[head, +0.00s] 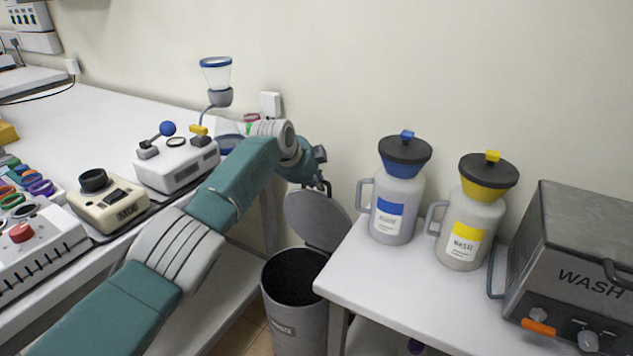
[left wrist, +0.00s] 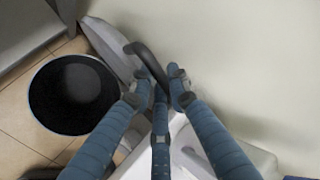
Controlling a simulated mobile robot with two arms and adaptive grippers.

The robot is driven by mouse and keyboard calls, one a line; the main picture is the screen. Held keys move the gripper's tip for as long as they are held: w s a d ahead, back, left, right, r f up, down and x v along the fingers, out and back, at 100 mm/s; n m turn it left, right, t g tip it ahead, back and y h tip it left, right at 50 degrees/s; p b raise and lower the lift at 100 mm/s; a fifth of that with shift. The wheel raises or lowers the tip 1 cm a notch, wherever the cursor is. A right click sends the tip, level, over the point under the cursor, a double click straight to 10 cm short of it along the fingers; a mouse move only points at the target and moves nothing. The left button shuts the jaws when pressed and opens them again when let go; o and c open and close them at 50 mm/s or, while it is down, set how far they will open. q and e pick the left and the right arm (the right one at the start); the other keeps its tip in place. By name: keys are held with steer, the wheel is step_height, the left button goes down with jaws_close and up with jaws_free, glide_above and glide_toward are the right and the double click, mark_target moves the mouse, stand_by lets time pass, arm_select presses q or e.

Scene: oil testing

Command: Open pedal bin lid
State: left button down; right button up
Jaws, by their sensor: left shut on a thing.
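The grey pedal bin (head: 298,318) stands on the floor between the two benches. Its round lid (head: 318,222) is raised and tilted back, so the dark inside shows. In the left wrist view the bin's open mouth (left wrist: 72,95) is at the left, and the lid (left wrist: 108,42) is seen nearly edge-on with a dark curved handle (left wrist: 147,62). My left gripper (head: 321,182) is at the lid's upper edge. In the left wrist view its fingers (left wrist: 158,88) are closed on the handle. My right gripper is not in view.
A white side table (head: 375,290) close to the bin's right holds a blue-lidded jug (head: 397,190), a yellow-lidded jug (head: 468,220) and a metal wash unit (head: 580,260). The left bench (head: 95,115) carries test devices. The wall is close behind the lid.

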arm_select(q)
steer(key=shift+w+r, duration=0.1)
steer(key=shift+r, duration=0.1)
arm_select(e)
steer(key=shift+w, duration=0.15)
arm_select(q)
steer(key=c, duration=1.7)
jaws_free()
steer(key=shift+f, duration=0.1)
steer(key=v, duration=1.2)
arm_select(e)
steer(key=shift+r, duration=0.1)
